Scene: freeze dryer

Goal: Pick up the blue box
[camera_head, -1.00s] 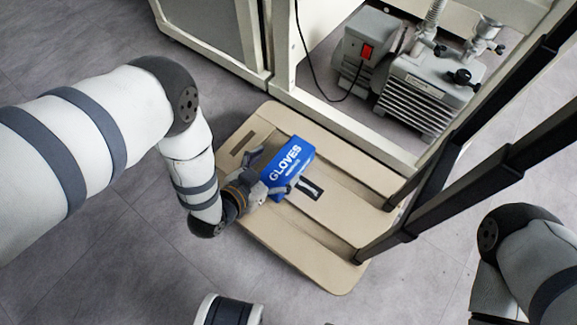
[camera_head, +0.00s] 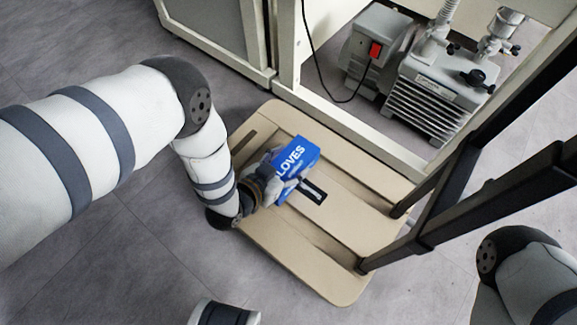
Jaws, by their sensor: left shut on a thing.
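The blue box (camera_head: 303,152) has white "GLOVES" lettering, partly covered by my gripper. It is at the middle of the head view, over a beige platform (camera_head: 345,272). My left gripper (camera_head: 285,186) reaches it from the left and is shut on the box's near end, with its fingers along the box's sides. I cannot tell whether the box touches the platform or is slightly above it. My right arm shows at the lower right edge, but its gripper is not in view.
Black upright bars (camera_head: 440,205) rise from the platform's right side. Behind it stands a pale metal frame (camera_head: 350,125) with a grey pump (camera_head: 435,95) and a red switch (camera_head: 375,50). A black cable hangs there. Grey floor (camera_head: 130,255) is free at the lower left.

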